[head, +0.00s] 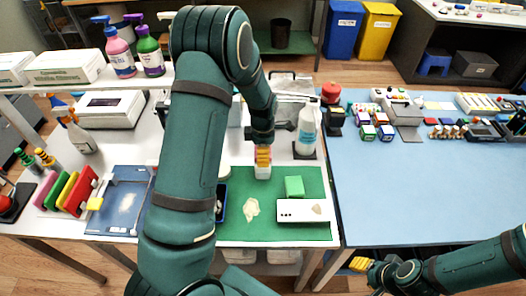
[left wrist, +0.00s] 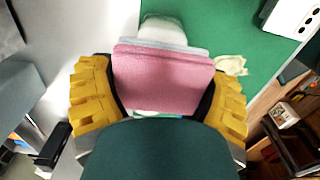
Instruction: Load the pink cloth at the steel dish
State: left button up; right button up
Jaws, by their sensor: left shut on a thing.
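My left gripper (head: 262,155) is over the back edge of the green mat, fingers pointing down. In the left wrist view its yellow fingers (left wrist: 158,95) are shut on the folded pink cloth (left wrist: 163,80), one on each side. A pale grey-blue layer and a whitish rounded thing (left wrist: 165,30) show just beyond the cloth; I cannot tell whether they touch it. I cannot make out the steel dish for sure; my left arm hides part of the table. My right gripper (head: 360,264) is low at the right, in front of the blue table, its opening unclear.
A clear bottle (head: 307,125) stands behind the mat. The blue table's (head: 430,190) front is clear.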

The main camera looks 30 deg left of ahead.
pick_arm(q)
jog(key=shift+r+p, duration=2.4)
jog(key=shift+r, duration=0.85)
jog(key=shift+s+d+f+m, duration=0.1)
jog(key=shift+d+f+m, duration=0.15)
jog(key=shift+m, duration=0.25)
jog(key=s+d+f+m+b, duration=0.1)
jog(key=s+d+m+b, duration=0.1)
jog(key=d+m, duration=0.2)
jog(key=s+d+f+m+b, duration=0.2)
jog(key=d+m+b, duration=0.1)
jog(key=m, duration=0.7)
jog(key=s+d+f+m+b, duration=0.2)
jog(key=d+m, duration=0.3)
jog(key=m, duration=0.2)
jog(key=shift+s+d+f+m, duration=0.15)
jog(key=shift+s+d+m, duration=0.15)
jog(key=shift+s+d, duration=0.1)
jog(key=shift+s+d+f+m+b, duration=0.1)
jog(key=shift+s+d+m+b, duration=0.3)
jog(key=shift+m, duration=0.6)
